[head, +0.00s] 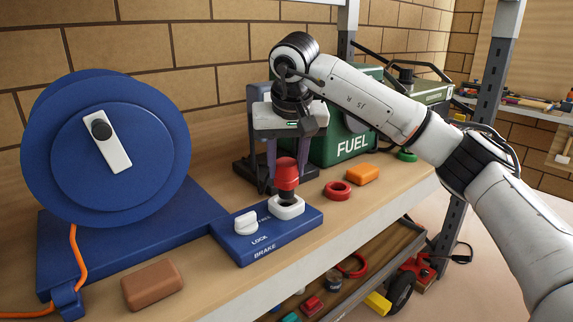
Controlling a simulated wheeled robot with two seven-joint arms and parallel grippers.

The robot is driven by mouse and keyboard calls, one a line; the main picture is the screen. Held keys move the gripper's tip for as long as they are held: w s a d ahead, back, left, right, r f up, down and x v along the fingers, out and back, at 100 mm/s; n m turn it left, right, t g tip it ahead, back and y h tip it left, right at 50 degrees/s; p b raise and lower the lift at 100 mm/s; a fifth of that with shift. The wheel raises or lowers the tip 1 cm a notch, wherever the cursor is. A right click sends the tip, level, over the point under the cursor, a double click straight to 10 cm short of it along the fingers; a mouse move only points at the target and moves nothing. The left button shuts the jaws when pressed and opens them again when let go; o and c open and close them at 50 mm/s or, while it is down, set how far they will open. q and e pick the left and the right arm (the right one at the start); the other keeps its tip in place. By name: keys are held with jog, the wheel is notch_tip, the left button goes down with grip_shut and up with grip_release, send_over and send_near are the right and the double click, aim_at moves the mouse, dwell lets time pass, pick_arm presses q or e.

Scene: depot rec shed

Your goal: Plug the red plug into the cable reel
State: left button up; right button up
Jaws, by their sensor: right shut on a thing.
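The blue cable reel (62,150) stands at the left on the bench. Its blue base panel (262,243), marked LOCK and BRAKE, carries a white knob (246,222) and a white ring-shaped socket (290,212). The red plug (287,177) is upright over this socket, its dark lower end at the ring's opening. I cannot tell how deep it sits. My right gripper (286,163) points down from above and is shut on the plug's upper part. My left gripper is not in view.
A green FUEL can (352,146) stands behind my right gripper. A red ring (338,190), an orange block (363,174) and a green ring (407,156) lie to the right. A brown block (152,285) and orange cable (78,262) are front left. A shelf upright (486,100) stands right.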

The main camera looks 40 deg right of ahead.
jog(key=shift+f+b, duration=0.4)
jog(key=shift+f, duration=1.05)
jog(key=o, duration=1.1)
